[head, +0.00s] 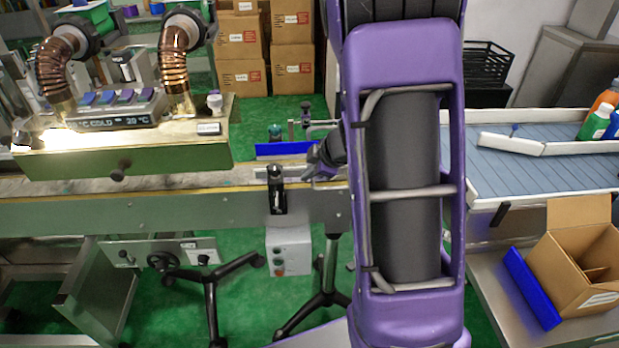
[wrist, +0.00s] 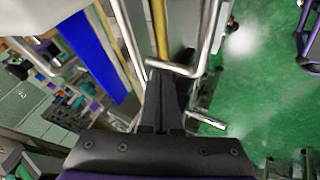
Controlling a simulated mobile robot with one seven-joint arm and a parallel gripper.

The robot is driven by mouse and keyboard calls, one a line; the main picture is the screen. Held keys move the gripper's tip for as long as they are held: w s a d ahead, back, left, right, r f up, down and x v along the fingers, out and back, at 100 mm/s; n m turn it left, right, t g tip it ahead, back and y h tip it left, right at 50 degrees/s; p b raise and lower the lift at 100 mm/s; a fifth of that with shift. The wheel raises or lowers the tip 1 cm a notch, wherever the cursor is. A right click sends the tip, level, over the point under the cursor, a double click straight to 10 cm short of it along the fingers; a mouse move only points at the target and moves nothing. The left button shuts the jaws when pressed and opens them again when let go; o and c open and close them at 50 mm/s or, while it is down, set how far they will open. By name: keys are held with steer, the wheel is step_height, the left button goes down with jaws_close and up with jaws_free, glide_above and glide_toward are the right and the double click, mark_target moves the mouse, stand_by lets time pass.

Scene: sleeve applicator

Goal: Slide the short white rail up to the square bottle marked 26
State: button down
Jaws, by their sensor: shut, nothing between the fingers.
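My gripper (head: 316,172) reaches down over the conveyor at the middle of the head view, beside the near guide parts; my arm covers much of the right side there. In the wrist view its dark fingers (wrist: 164,100) are together and empty, close to a bent metal rod (wrist: 172,69). A short pale rail (head: 296,171) lies low along the near conveyor edge, partly hidden by the gripper; contact with it cannot be told. A small dark teal bottle (head: 275,131) stands behind a blue rail (head: 285,149). No number 26 is readable.
A heated tunnel box (head: 120,150) with copper hoses spans the conveyor at left. A black clamp (head: 276,190) hangs on the conveyor's near side. At right, a belt with a white guide (head: 540,146) carries bottles (head: 594,122); an open carton (head: 575,265) stands below.

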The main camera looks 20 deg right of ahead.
steer(key=w+p, duration=0.1)
steer(key=w+d+p, duration=0.1)
steer(key=w+p, duration=0.1)
stand_by(0.5)
steer(key=shift+s+a, duration=0.1)
